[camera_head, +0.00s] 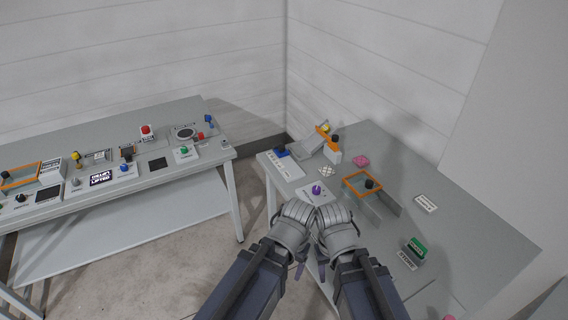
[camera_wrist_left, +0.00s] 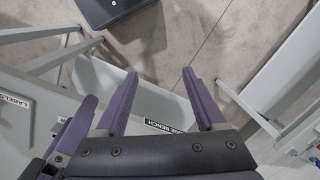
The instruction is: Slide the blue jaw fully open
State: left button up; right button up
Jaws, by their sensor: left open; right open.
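A small blue block (camera_head: 281,152), which looks like the blue jaw, sits at the back end of a long white plate (camera_head: 290,170) on the right-hand bench. How far it stands open cannot be told at this size. My left gripper (camera_wrist_left: 159,74) is open and empty, its purple fingers spread over the floor in the left wrist view. My right gripper (camera_head: 322,268) is low in the middle of the head view, mostly hidden by its wrist. Both hands are side by side at the bench's near edge, apart from the blue block.
The right bench (camera_head: 465,245) also holds a purple knob (camera_head: 316,189), an orange frame (camera_head: 348,184), a pink block (camera_head: 361,160) and a green block (camera_head: 416,247). A control bench (camera_head: 110,128) stands at the left. Bare floor (camera_head: 190,245) lies between.

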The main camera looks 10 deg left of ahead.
aim_at(282, 151)
jog(key=i+j, duration=0.9)
